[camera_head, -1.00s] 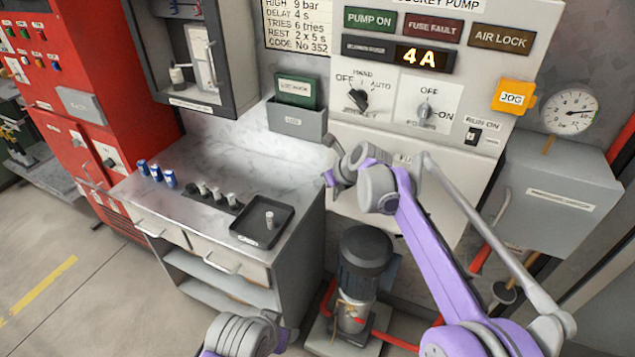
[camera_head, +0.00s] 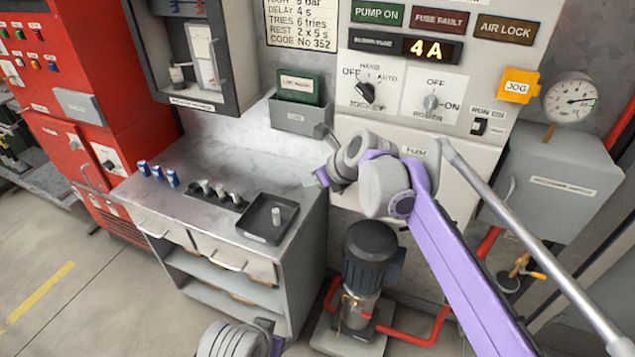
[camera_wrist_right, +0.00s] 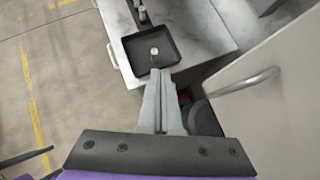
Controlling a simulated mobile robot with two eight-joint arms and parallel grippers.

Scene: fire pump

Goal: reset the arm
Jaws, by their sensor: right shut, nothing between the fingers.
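My right arm (camera_head: 455,245) reaches in from the lower right and bends in front of the pump panel. My right gripper (camera_head: 321,178) is at the far end of it, small and partly hidden by the wrist, by the panel's left edge. In the right wrist view its grey fingers (camera_wrist_right: 158,105) are shut together and empty. They point toward the black tray (camera_wrist_right: 145,48), with a small light cylinder (camera_wrist_right: 154,51) in it. Part of my left arm (camera_head: 235,340) shows at the bottom edge; its gripper is out of view.
A marble-topped cabinet (camera_head: 205,165) holds blue cans, several small fuse-like cylinders and the tray (camera_head: 251,230). The panel has two rotary switches (camera_head: 366,90), an orange JOG button (camera_head: 517,86) and a 4A display (camera_head: 430,48). A motor pump (camera_head: 366,265) stands below. Floor at left is clear.

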